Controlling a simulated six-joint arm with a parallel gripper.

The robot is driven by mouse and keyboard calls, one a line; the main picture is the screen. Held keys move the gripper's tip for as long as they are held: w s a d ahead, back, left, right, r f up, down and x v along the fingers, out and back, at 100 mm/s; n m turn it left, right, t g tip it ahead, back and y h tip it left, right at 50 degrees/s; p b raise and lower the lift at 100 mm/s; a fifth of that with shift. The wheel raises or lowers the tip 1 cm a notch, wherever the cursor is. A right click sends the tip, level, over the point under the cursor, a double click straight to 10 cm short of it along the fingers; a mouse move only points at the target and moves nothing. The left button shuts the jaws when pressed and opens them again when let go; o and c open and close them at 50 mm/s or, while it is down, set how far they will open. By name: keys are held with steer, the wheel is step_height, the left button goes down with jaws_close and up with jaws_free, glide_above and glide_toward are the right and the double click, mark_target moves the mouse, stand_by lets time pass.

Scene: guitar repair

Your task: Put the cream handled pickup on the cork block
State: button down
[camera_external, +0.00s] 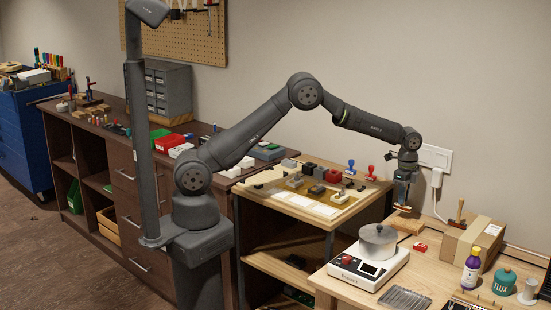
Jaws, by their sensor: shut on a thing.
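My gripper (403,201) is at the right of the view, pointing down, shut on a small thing. This appears to be the cream handled pickup (402,208), but it is tiny here and my fingers hide most of it. A tan block (407,225), which looks like the cork block, lies on the right-hand wooden bench, just below my gripper. The held thing is close above the block; I cannot tell whether they touch.
A white scale with a grey pot (377,240) stands in front of the block. A small red item (420,246) and a cardboard box (472,242) are nearby. Several pickups and a red block (333,176) sit on the middle table.

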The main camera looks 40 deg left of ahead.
mark_target(402, 206)
steer(key=shift+f, duration=1.7)
steer(key=shift+f, duration=0.15)
steer(key=c, duration=1.4)
jaws_free()
step_height(402, 206, up, 12)
steer(key=shift+r, duration=0.15)
step_height(402, 206, down, 12)
steer(key=shift+r, duration=1.75)
